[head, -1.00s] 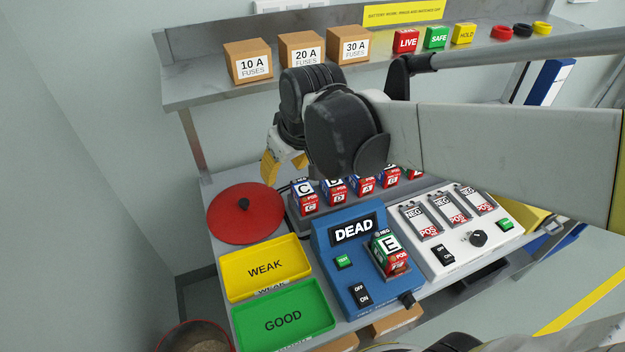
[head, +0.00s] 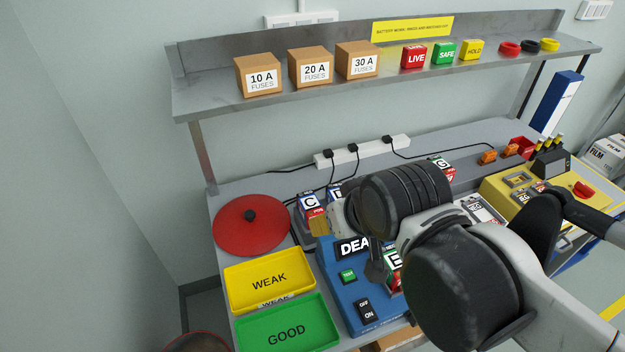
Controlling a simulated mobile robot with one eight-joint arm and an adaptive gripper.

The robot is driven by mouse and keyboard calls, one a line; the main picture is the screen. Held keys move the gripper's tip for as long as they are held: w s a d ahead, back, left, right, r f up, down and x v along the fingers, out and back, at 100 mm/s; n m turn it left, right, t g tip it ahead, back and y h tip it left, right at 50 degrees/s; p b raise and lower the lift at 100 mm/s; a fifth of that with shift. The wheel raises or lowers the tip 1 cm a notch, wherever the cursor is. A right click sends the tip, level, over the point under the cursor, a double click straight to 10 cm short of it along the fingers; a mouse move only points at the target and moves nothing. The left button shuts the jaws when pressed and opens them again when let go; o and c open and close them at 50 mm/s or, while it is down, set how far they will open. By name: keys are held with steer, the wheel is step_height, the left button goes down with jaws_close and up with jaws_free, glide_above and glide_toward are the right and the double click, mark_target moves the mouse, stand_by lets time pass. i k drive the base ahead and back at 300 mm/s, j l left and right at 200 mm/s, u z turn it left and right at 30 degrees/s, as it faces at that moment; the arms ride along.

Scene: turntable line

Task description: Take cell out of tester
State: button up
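The blue tester (head: 340,280) stands on the bench right of the trays. Its display is partly covered by my arm and shows "DEA". Cell E (head: 394,261), green, white and red, sits in the tester's right part, and my arm hides much of it. My gripper (head: 375,264) is low over the tester, with a dark finger part just left of cell E. Whether it touches the cell, and how far its fingers are apart, I cannot tell.
The yellow WEAK tray (head: 240,297) and green GOOD tray (head: 250,345) lie left of the tester. Behind are a red round lid (head: 225,235) and cell C (head: 309,203) in a rack. A shelf (head: 215,101) with fuse boxes overhangs the bench.

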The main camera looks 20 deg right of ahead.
mark_target(393, 259)
steer(key=z, duration=0.8)
steer(key=k+j+u, duration=0.15)
steer(key=k+j, duration=0.6)
steer(key=k, duration=0.15)
